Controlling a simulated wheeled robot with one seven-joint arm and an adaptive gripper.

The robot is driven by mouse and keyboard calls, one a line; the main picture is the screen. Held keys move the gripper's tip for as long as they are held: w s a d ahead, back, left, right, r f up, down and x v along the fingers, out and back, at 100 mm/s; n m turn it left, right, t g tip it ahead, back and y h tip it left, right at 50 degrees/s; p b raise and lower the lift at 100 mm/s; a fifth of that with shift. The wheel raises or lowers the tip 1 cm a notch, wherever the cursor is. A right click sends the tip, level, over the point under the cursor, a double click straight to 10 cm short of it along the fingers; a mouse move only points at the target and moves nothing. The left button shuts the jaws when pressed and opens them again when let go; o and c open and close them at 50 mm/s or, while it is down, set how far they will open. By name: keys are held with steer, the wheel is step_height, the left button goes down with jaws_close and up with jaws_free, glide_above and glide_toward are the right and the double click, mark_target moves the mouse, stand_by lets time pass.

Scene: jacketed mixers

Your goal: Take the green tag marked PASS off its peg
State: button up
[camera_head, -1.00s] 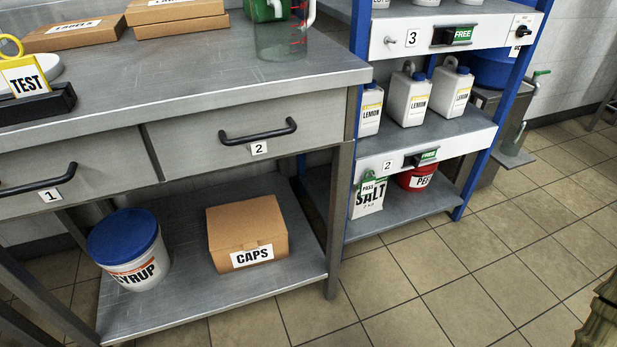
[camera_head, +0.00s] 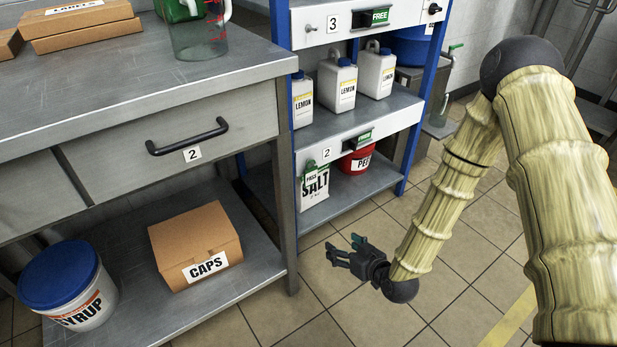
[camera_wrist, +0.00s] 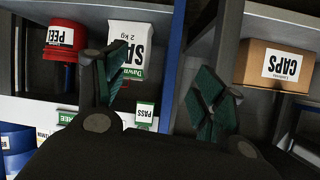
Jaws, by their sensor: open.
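The green-and-white PASS tag (camera_head: 311,172) hangs at the left end of the lower shelf's front edge, in front of the SALT bag (camera_head: 316,190). Its peg is too small to make out. The wrist view is upside down and shows the tag (camera_wrist: 145,115) with its word readable, between my fingers in the picture but beyond them. My gripper (camera_head: 343,250) is open and empty, above the floor in front of the shelf, below and to the right of the tag. It also shows in the wrist view (camera_wrist: 155,82), fingers spread.
A blue post (camera_head: 283,90) stands left of the tag, beside the workbench leg (camera_head: 284,215). A red PEEL bucket (camera_head: 356,161) stands right of the SALT bag. A green FREE sign (camera_head: 380,16) is on the upper shelf edge. The floor before the shelf is clear.

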mark_target(312, 172)
steer(key=w+a+r+n+t+y, duration=0.2)
steer(key=w+a+r+t+y, duration=0.15)
steer(key=w+r, duration=0.75)
steer(key=b+x, duration=0.1)
steer(key=x, duration=0.1)
steer(key=r+b+x, duration=0.1)
steer(key=b+x, duration=0.1)
steer(key=x, duration=0.1)
steer(key=b+x, duration=0.2)
steer(key=shift+w+a+r, duration=0.15)
steer(key=shift+a, duration=0.35)
steer(key=shift+w+a+r, duration=0.15)
steer(key=shift+w+a, duration=0.15)
steer(key=shift+w, duration=0.1)
steer(key=c, duration=0.8)
